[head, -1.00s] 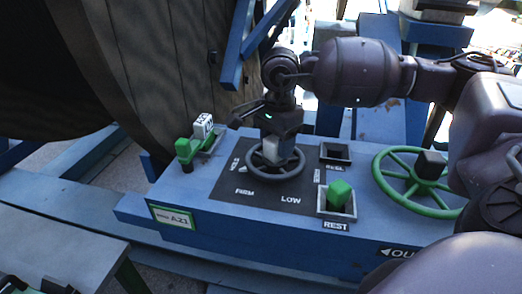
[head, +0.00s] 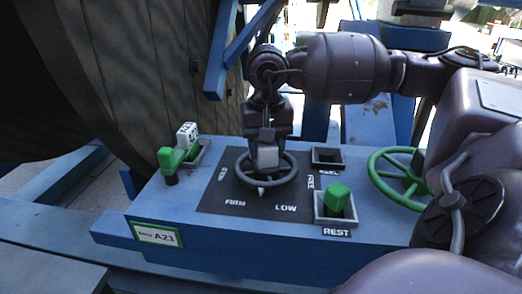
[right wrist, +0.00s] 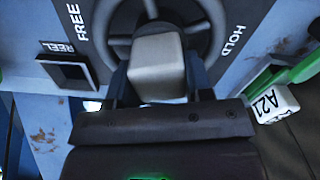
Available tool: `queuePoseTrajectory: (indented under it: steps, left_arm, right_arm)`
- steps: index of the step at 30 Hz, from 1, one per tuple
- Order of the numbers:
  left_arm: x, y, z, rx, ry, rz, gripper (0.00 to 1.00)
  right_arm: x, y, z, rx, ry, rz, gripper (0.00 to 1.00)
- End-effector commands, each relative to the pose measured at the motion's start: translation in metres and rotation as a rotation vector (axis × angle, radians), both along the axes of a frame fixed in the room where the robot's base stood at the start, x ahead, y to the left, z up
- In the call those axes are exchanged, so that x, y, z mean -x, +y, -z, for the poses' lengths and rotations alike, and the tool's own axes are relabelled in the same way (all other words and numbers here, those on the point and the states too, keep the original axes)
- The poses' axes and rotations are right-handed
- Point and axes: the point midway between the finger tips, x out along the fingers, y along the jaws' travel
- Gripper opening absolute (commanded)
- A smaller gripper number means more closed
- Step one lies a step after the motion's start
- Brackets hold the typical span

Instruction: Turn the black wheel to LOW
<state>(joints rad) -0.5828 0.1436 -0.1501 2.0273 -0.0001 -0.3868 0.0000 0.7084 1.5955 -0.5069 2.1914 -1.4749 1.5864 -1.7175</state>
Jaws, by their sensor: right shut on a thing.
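The black wheel (head: 291,179) lies flat on the dark panel of the blue console, with a pale block-shaped knob (head: 267,157) on it. A small white pointer (head: 262,191) at its near rim sits between the words FIRM and LOW (head: 286,208). My right gripper (head: 266,143) reaches down from above and is shut on the knob. In the right wrist view the knob (right wrist: 157,68) sits between the fingers, and part of the wheel shows behind it. My left gripper is not in view.
A green lever (head: 172,158) with a white tag (head: 187,135) stands left of the panel. A green-capped switch (head: 337,196) marked REST and an empty REEL socket (head: 327,158) are on the right. A green wheel (head: 384,180) is farther right, partly behind my arm. A large reel (head: 130,75) rises behind.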

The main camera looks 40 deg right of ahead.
Motion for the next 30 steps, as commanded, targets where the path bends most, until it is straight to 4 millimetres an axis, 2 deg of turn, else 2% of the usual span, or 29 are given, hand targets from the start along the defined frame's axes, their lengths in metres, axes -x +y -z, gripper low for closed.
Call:
queuePoseTrajectory:
  steps: [15, 30]
  left_arm:
    - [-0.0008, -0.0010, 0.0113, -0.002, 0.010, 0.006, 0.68]
    - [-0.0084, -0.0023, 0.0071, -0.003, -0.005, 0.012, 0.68]
  right_arm:
    - [-0.0012, 0.0014, 0.0008, -0.001, 0.001, -0.403, 0.04]
    - [-0.0009, 0.0022, -0.0006, -0.002, -0.001, -0.526, 0.04]
